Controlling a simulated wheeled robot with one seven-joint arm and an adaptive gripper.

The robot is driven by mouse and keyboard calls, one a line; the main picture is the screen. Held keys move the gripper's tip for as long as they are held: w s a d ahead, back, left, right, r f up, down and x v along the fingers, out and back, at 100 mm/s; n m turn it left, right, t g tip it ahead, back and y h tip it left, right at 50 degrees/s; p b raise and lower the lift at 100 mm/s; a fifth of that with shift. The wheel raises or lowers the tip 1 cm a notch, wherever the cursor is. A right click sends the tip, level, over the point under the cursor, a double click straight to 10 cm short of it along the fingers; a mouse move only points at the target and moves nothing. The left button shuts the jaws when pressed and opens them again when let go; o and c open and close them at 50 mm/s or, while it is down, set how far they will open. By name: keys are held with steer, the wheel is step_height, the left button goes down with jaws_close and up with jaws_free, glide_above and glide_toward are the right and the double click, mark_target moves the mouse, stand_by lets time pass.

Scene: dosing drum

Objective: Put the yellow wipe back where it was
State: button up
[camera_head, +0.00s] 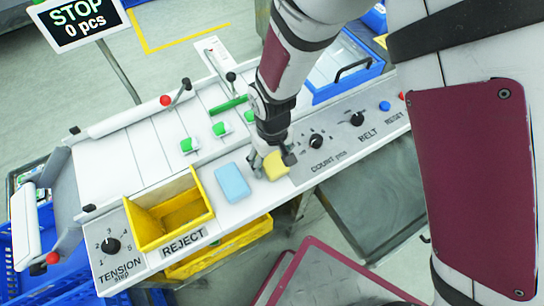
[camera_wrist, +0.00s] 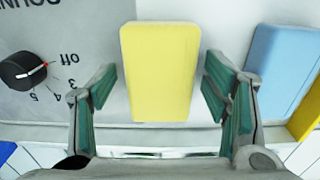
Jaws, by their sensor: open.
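The yellow wipe (camera_head: 276,166) lies on the pale front panel of the machine, between a blue wipe (camera_head: 233,182) and the count knob (camera_head: 316,140). In the wrist view the yellow wipe (camera_wrist: 160,70) is a rounded rectangle in the middle. My gripper (camera_head: 273,158) is low at the wipe in the head view. In the wrist view my gripper (camera_wrist: 160,90) is open, with one green-padded finger on each side of the wipe and gaps between pads and wipe. The blue wipe (camera_wrist: 282,70) is at the right there.
A yellow reject bin (camera_head: 170,212) stands left of the blue wipe. The count knob (camera_wrist: 25,70) is left in the wrist view. The belt knob (camera_head: 357,118) and blue button (camera_head: 384,106) are farther right. A blue bin (camera_head: 345,75) is at the back.

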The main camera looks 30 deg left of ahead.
mark_target(273, 160)
step_height(273, 160, up, 12)
steer(key=r, duration=0.1)
steer(key=w+d+r+m+t+y, duration=0.1)
steer(key=w+d+r+m, duration=0.25)
steer(key=d+r, duration=0.45)
steer(key=w+d+r+m+t, duration=0.1)
steer(key=w+d+r+m, duration=0.1)
steer(key=w+d+r, duration=0.55)
steer(key=s+d+r+m+t, duration=0.1)
steer(key=s+d+r+m, duration=0.1)
steer(key=s+d, duration=0.2)
steer(key=s+d+r+m+t, duration=0.1)
steer(key=s+d+r+m, duration=0.1)
steer(key=d, duration=0.9)
steer(key=s+d+r+m+t+h, duration=0.1)
steer(key=s+d+r+m, duration=0.2)
steer(key=s+d, duration=0.3)
steer(key=shift+s+d+r+b, duration=0.2)
steer(key=shift+d+r+b, duration=0.1)
steer(key=shift+d, duration=0.85)
